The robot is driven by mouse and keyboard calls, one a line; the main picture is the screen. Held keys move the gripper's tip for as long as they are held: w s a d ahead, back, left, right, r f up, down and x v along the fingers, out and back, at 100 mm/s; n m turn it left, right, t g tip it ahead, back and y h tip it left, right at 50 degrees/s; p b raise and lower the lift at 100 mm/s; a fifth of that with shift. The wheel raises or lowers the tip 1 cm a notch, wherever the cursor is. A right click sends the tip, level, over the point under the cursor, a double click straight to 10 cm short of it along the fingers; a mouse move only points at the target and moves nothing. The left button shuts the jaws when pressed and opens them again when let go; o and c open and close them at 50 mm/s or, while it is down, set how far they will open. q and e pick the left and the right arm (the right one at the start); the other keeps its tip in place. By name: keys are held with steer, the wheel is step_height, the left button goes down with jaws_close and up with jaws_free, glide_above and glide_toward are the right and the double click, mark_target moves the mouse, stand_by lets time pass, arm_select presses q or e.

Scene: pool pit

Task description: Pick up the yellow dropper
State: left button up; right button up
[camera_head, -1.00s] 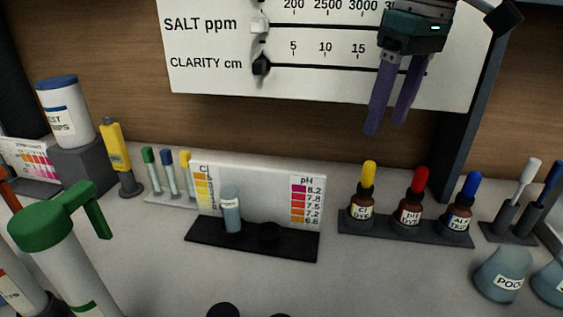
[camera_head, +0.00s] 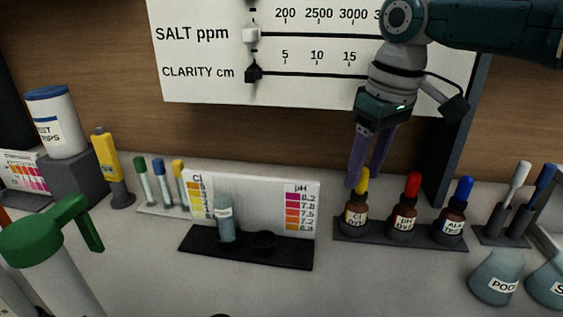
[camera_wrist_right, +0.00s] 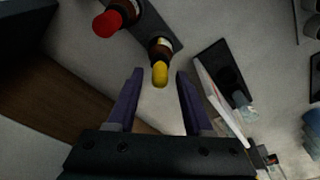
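The yellow dropper (camera_head: 361,183) is the yellow bulb on a small brown bottle labelled Cl (camera_head: 354,219). It stands upright at the left end of a dark rack (camera_head: 425,238), beside a red-topped bottle (camera_head: 412,186) and a blue-topped one (camera_head: 463,191). My right gripper (camera_head: 362,181) is open, its purple fingers pointing down at the yellow bulb. In the right wrist view, the yellow bulb (camera_wrist_right: 160,73) shows between and just beyond the open fingertips (camera_wrist_right: 159,72). Nothing is held. My left gripper is not in view.
A black tray with a vial (camera_head: 225,222) and colour chart (camera_head: 257,200) stands left of the rack. The red bottle (camera_wrist_right: 107,22) is close beside the yellow one. Labelled flasks (camera_head: 496,278) sit front right. The upright board (camera_head: 300,75) is behind.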

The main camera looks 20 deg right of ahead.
steer(key=c, duration=0.6)
steer(key=shift+o, duration=0.2)
steer(key=shift+r, duration=0.1)
steer(key=shift+r, duration=0.3)
step_height(320, 180, up, 19)
steer(key=shift+r+p, duration=0.15)
steer(key=shift+p, duration=0.2)
